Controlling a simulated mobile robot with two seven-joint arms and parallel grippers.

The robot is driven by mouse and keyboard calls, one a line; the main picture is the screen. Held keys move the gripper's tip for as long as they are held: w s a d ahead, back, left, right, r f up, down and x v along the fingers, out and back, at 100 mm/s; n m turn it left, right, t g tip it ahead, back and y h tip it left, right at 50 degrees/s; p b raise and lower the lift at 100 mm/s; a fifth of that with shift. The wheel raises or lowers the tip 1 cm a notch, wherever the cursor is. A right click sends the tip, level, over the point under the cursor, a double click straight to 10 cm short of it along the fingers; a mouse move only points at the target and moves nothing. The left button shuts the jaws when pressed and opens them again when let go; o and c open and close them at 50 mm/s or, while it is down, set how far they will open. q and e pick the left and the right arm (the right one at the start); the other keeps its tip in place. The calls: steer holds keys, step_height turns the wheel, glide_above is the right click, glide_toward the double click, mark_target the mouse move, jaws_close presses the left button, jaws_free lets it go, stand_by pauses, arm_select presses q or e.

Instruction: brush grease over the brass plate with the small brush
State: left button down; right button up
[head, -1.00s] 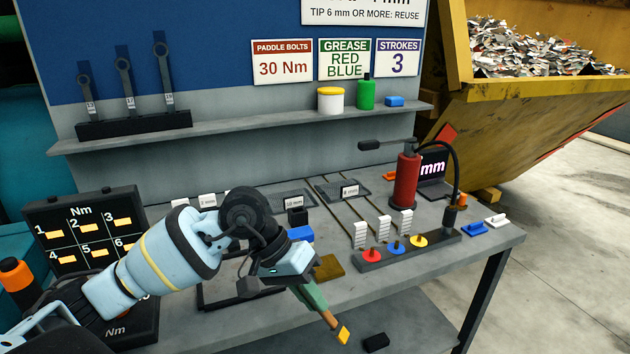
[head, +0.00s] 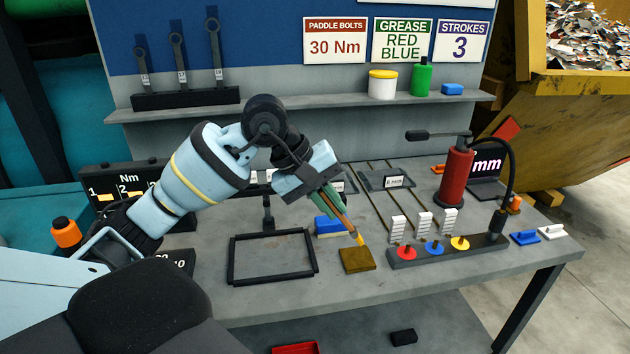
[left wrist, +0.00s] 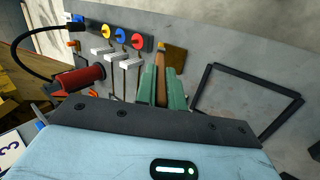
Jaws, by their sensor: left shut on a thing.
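The brass plate (head: 357,260) is a small dark gold square lying flat on the bench, right of the black frame. My left gripper (head: 332,203) is shut on the small brush (head: 347,224), which has a wooden handle and yellow bristles. The brush slants down to the right, and its tip is at the plate's back edge; I cannot tell whether it touches. In the left wrist view the brush (left wrist: 160,75) stands between the green fingers, and the plate (left wrist: 174,57) shows just beyond it, partly hidden. My right gripper is not in view.
A blue and white block (head: 328,227) sits just behind the plate. A black rectangular frame (head: 232,278) lies left of it. To the right are a rack with red, blue and yellow caps (head: 446,252) and a red grease pump (head: 455,176). The bench front is clear.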

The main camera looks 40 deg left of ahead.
arm_select(q)
steer(key=a+r+n, duration=0.3)
steer(key=shift+r+t+y, duration=0.25)
steer(key=shift+t+y, duration=0.05)
steer(key=shift+t, duration=0.1)
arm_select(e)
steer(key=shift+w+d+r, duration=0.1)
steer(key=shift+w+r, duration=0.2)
arm_select(q)
steer(key=shift+f, duration=0.15)
steer(key=shift+f, duration=2.4)
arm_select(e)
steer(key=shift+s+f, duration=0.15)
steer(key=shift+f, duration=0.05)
